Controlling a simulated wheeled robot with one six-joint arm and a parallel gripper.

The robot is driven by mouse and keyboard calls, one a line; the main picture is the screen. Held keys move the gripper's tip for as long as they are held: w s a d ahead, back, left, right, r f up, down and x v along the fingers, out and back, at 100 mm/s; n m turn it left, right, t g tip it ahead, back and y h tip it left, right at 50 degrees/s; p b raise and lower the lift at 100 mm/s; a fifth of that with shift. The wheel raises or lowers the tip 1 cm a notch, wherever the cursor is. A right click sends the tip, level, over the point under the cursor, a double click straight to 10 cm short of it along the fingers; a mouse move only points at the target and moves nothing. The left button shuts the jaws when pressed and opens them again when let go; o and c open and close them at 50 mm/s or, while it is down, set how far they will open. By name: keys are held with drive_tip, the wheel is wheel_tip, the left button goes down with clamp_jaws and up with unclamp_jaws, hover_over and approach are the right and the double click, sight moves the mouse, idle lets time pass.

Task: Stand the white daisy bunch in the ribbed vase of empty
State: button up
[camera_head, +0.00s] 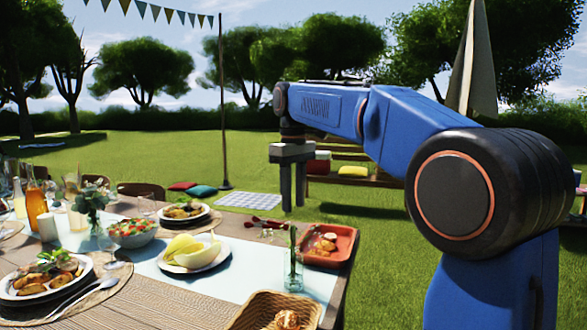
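My gripper (293,204) hangs pointing down above the far right part of the table. Its two fingers are apart with a narrow gap and nothing visible between them. A clear glass vase (293,272) stands upright near the table's right edge, below and nearer than my gripper. A green stem (293,240) rises from it; no white bloom shows there. I cannot tell whether its glass is ribbed. Another clear vase (97,240) with leafy greenery stands at the left. I cannot make out a white daisy bunch.
A red tray (347,243) with food and dark red items (262,223) lie near the far right edge. A wicker basket (240,318) is at the front.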

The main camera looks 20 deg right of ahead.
wheel_tip(320, 180, up, 9)
drive_tip(key=shift+f, duration=0.2)
idle(0.8)
drive_tip(key=s+d+f+m+t, duration=0.2)
drive_tip(key=s+d+f+m, duration=0.1)
drive_tip(key=s+f, duration=1.3)
drive_tip(key=s+d+f+m+t, duration=0.2)
drive_tip(key=s+d+f+m, duration=0.1)
drive_tip(key=s+f, duration=1.4)
drive_tip(key=shift+s+d+f+t, duration=0.25)
drive_tip(key=shift+d+f+t, duration=0.2)
drive_tip(key=shift+f, duration=0.45)
